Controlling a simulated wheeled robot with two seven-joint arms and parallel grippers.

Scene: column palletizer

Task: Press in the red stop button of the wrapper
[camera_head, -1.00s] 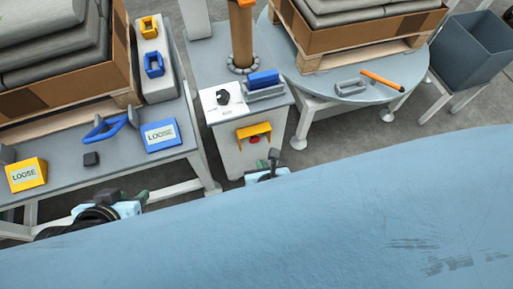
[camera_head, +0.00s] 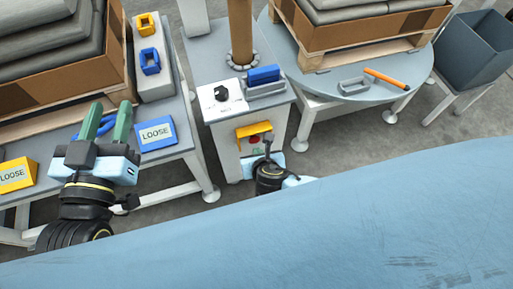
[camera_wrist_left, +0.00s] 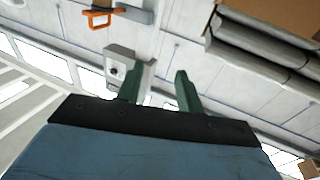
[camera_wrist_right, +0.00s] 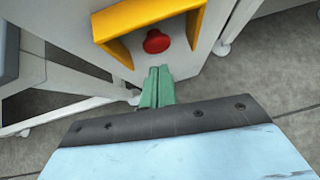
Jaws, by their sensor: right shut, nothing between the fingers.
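The red stop button (camera_wrist_right: 156,41) sits under a yellow guard (camera_wrist_right: 147,17) on the front of the wrapper's grey cabinet. In the head view the button (camera_head: 254,139) is small and shows below the yellow guard (camera_head: 253,130). My right gripper (camera_wrist_right: 157,70) is shut and empty, its green fingertips just below the button in the right wrist view; I cannot tell how large the gap is. In the head view the right gripper (camera_head: 256,150) is in front of the cabinet. My left gripper (camera_head: 108,106) is raised over the left table, open and empty, as the left wrist view (camera_wrist_left: 157,82) also shows.
A blue LOOSE box (camera_head: 156,133) and a yellow LOOSE box (camera_head: 15,175) stand on the left table. The cabinet top holds a black knob (camera_head: 221,94) and a blue block (camera_head: 263,75). A turntable (camera_head: 350,91) with a loaded pallet is at the right.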

